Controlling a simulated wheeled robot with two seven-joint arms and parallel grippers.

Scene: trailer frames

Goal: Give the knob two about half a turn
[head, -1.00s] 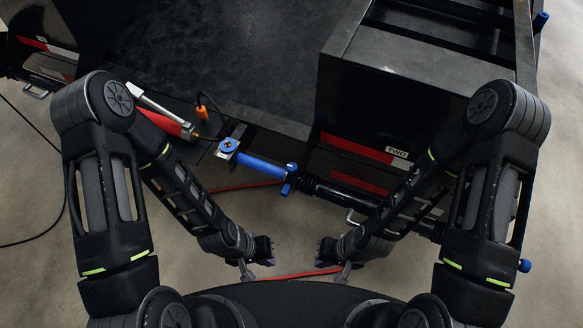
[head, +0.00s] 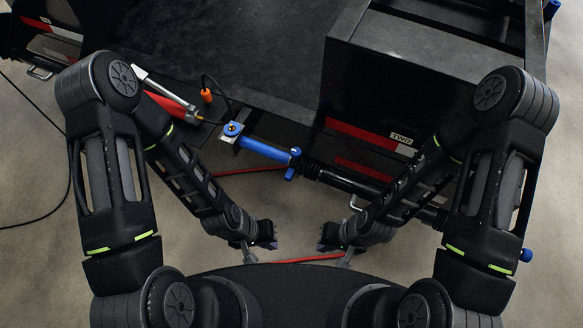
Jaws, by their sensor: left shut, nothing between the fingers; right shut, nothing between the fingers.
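A white label reading TWO (head: 401,138) sits on the red-and-white stripe of the black trailer frame. Blue knob-like parts show: a blue collar with a handle (head: 293,164) on the bar below the label, a blue cap (head: 232,129) at the bar's left end, and a blue knob (head: 526,254) at the lower right. I cannot tell which of them is knob two. My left gripper (head: 249,254) is shut and empty, below the blue bar and apart from it. My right gripper (head: 346,257) is shut and empty, below the black part of the bar, touching none of the knobs.
The blue bar (head: 263,150) continues into a black tube toward the right. A red-and-silver cylinder (head: 167,103) and an orange plug (head: 206,96) with a black cable lie at the left. A red line (head: 310,259) runs on the floor. Open floor lies between the grippers and the frame.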

